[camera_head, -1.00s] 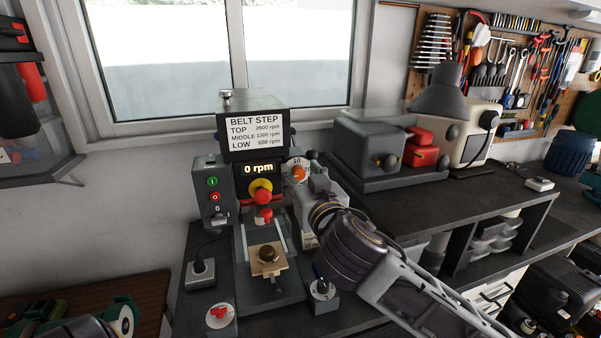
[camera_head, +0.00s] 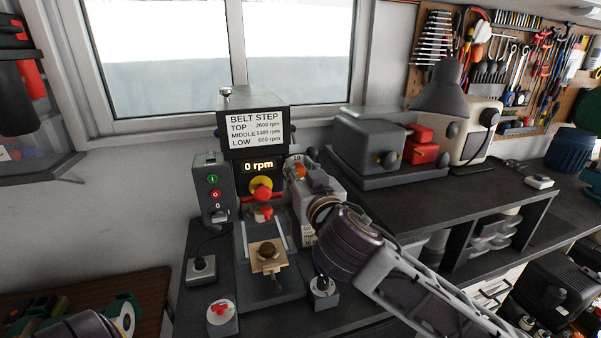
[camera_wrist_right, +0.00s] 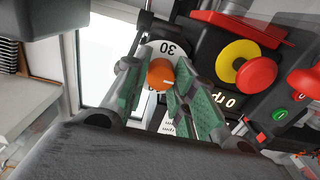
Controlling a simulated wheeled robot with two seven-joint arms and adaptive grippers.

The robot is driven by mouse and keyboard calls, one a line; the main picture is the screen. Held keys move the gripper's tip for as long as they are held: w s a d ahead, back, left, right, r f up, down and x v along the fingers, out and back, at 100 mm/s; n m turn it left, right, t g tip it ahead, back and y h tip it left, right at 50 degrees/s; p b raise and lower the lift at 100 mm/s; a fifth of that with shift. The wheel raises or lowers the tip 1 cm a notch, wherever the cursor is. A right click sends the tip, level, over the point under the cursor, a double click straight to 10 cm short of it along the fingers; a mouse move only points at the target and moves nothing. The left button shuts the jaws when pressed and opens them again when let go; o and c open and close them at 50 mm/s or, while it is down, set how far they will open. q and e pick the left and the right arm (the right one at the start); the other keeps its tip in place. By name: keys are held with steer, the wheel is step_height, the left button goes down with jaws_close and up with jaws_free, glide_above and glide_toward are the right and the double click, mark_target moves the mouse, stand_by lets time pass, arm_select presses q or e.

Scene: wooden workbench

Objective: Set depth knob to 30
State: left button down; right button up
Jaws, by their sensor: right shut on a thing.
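The depth knob is orange (camera_wrist_right: 160,74) and sits on a white dial (camera_wrist_right: 167,47) marked 30 in the right wrist view. A white mark on the knob points down and right there, away from the 30. In the head view the knob (camera_head: 299,172) is partly covered, on the right of the drill press (camera_head: 255,140), with a 10 at the dial's top. My right gripper (camera_wrist_right: 157,82) is shut on the knob, with green-padded fingers on both sides. Its fingers hide part of the dial.
A switch box (camera_head: 213,188) stands left of the press. A yellow and red stop button (camera_head: 261,188) is close to the knob. A wooden block (camera_head: 268,265) is on the press table. A grey machine (camera_head: 370,150) and a lamp (camera_head: 440,90) stand to the right.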

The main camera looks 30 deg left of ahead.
steer(key=shift+n, duration=0.4)
steer(key=n, duration=0.3)
steer(key=shift+n, duration=0.3)
steer(key=n+p, duration=0.1)
steer(key=n, duration=0.3)
steer(key=n+p, duration=0.1)
steer(key=n, duration=0.4)
steer(key=shift+s+a+n, duration=0.1)
steer(key=shift+n, duration=0.2)
steer(key=shift+f+n+p, duration=0.2)
steer(key=shift+n+p, duration=0.5)
steer(key=shift+n, duration=1.2)
steer(key=o, duration=1)
steer(key=shift+o, duration=0.2)
